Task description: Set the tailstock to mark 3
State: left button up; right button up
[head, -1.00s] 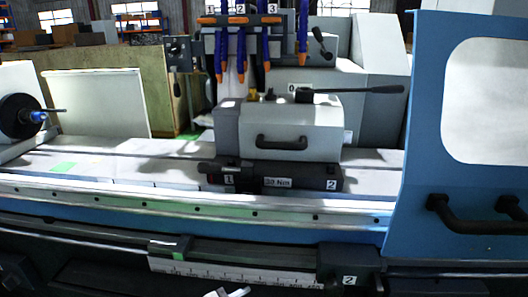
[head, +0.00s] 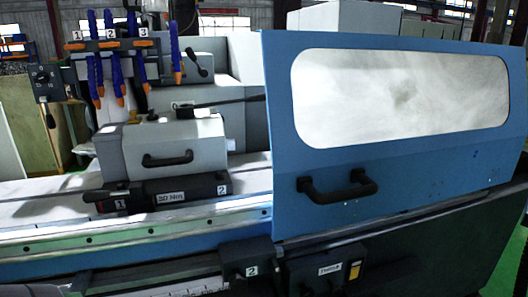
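The tailstock (head: 190,143) is a light grey block with a black front handle (head: 168,159), standing on the machine bed left of the blue door. A black lever (head: 225,103) on top points right, near a small label "0". A black bar (head: 165,193) with labels 1, 2 and "30 Nm" lies along its front foot. Below the bed, a pale scale (head: 185,289) is cut off by the bottom edge; its marks are unreadable here. A dark block labelled 2 (head: 246,263) is at its right end. Neither gripper is in view.
The blue door (head: 400,180) with a window and black handle (head: 338,190) covers the right side. Blue hoses with orange tips (head: 118,65) hang above the tailstock, under labels 1, 2 and 3. A dark control box (head: 330,268) sits below the door.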

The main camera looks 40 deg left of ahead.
aim_at(176, 160)
jog(key=z, duration=1.05)
jog(key=k, duration=1.05)
jog(key=u, duration=1.1)
